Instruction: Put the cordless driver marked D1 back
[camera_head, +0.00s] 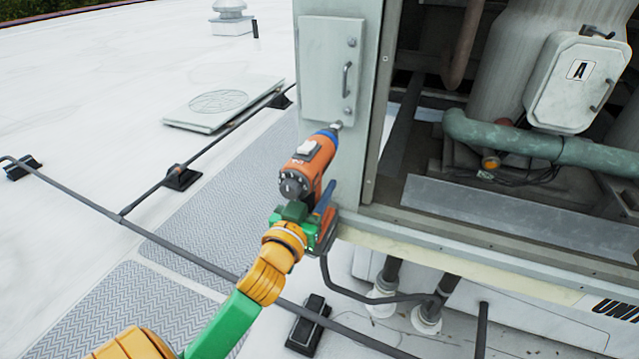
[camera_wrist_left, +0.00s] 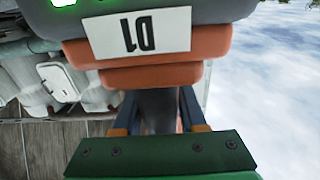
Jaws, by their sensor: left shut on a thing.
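The orange and blue cordless driver (camera_head: 312,165) is in the head view, in front of the grey cabinet's left side. Its bit points up and right, near the lower edge of the small door panel; I cannot tell whether it touches. My left gripper (camera_head: 310,215) is shut on the driver's handle. In the left wrist view the driver's base (camera_wrist_left: 150,62) fills the top, with a white D1 label reading upside down. The fingers of the gripper (camera_wrist_left: 158,112) stand on both sides of the dark handle. My right gripper is not in view.
The cabinet's door panel (camera_head: 331,70) has a handle and knobs. The open bay at right holds a green pipe (camera_head: 520,140) and a box marked A (camera_head: 577,82). Black conduit (camera_head: 180,250) crosses the white roof. A flat vent plate (camera_head: 222,103) lies at left.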

